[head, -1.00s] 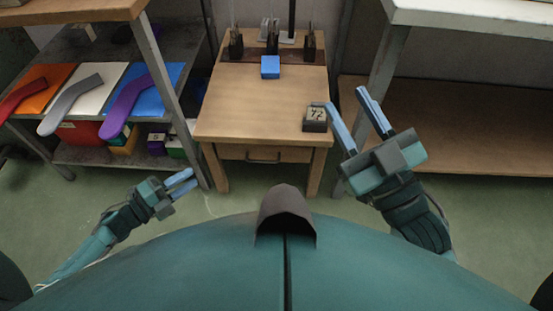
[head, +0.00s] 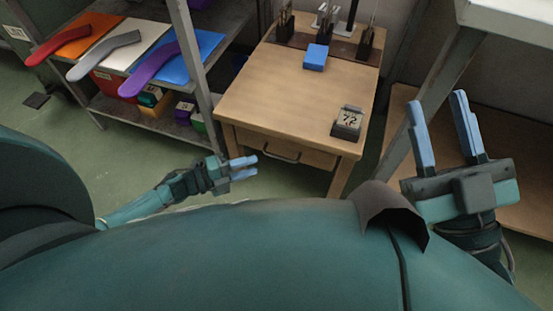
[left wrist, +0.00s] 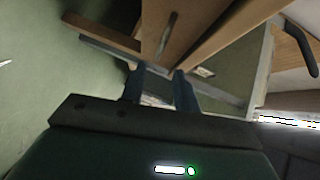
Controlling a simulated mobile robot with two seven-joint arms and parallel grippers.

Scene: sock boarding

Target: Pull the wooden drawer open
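The wooden drawer (head: 318,159) sits under the front edge of the wooden table (head: 270,95) and looks closed. Its dark metal bar handle (head: 282,156) is on the drawer front. My left gripper (head: 254,166) is open and empty, low in front of the table and just left of the handle, pointing right. In the left wrist view the handle (left wrist: 167,35) lies ahead of the two spread fingers (left wrist: 158,80), apart from them. My right gripper (head: 436,98) is open and empty, raised to the right of the table.
On the table are a blue block (head: 315,57), a small dark box with a marked top (head: 347,122) and dark holders at the back. A shelf (head: 130,110) with coloured sock shapes stands left, its post near my left gripper. Another bench (head: 510,18) stands right.

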